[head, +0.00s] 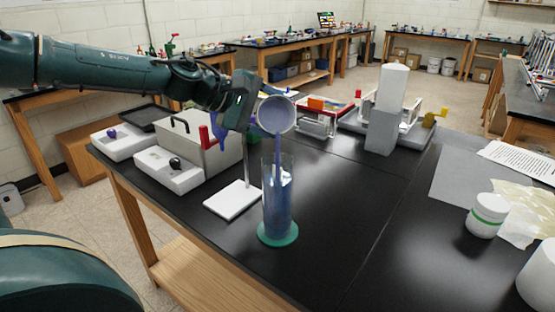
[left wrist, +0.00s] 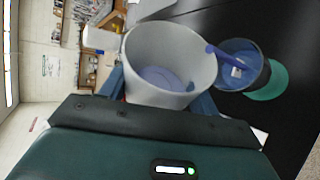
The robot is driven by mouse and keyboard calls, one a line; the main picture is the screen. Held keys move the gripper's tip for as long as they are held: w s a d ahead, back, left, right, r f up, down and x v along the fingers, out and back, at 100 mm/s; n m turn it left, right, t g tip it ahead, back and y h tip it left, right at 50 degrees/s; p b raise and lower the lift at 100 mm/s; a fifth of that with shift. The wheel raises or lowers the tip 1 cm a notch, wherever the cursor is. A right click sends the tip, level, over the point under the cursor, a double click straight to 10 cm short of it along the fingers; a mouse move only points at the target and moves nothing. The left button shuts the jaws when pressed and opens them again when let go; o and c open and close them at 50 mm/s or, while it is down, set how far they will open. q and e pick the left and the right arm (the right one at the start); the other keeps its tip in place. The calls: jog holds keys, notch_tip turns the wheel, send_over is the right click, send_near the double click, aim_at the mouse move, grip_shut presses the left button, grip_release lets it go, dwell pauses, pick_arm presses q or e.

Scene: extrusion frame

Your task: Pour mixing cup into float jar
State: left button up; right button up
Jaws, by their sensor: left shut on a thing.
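The mixing cup (head: 277,114) is a grey-white cup, tilted with its mouth facing the head camera. My left gripper (head: 254,106) is shut on it above the jar. The float jar (head: 277,205) is a tall clear cylinder upright on a green round foot (head: 279,236). A blue-violet stream runs from the cup's lip into the jar, which holds blue liquid. In the left wrist view, some blue liquid lies inside the cup (left wrist: 170,55), and the stream reaches the jar (left wrist: 243,72) beside it. My right gripper is not in view.
A white stand base (head: 233,199) with an upright rod is close left of the jar. A grey box (head: 205,150) and white trays are further left. A grey block stand (head: 383,125) is behind. A white green-banded jar (head: 487,215) is right. The black tabletop between is clear.

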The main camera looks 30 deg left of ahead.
pick_arm(q)
jog(key=shift+d+f+m+t, duration=0.1)
jog(key=shift+f+m+t, duration=0.1)
jog(key=shift+m+t, duration=0.1)
dwell(0.9)
jog(key=shift+f+b, duration=0.1)
jog(key=shift+b, duration=0.4)
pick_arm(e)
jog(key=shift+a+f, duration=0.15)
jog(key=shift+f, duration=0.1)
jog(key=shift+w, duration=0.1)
pick_arm(q)
jog(key=shift+f+m+t+y+b, duration=0.2)
jog(key=shift+m+t+y+b, duration=0.15)
jog(key=shift+b, duration=0.9)
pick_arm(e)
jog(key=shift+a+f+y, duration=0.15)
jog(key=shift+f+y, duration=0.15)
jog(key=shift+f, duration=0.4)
pick_arm(q)
jog(key=shift+f+b, duration=0.1)
jog(key=shift+b, duration=0.5)
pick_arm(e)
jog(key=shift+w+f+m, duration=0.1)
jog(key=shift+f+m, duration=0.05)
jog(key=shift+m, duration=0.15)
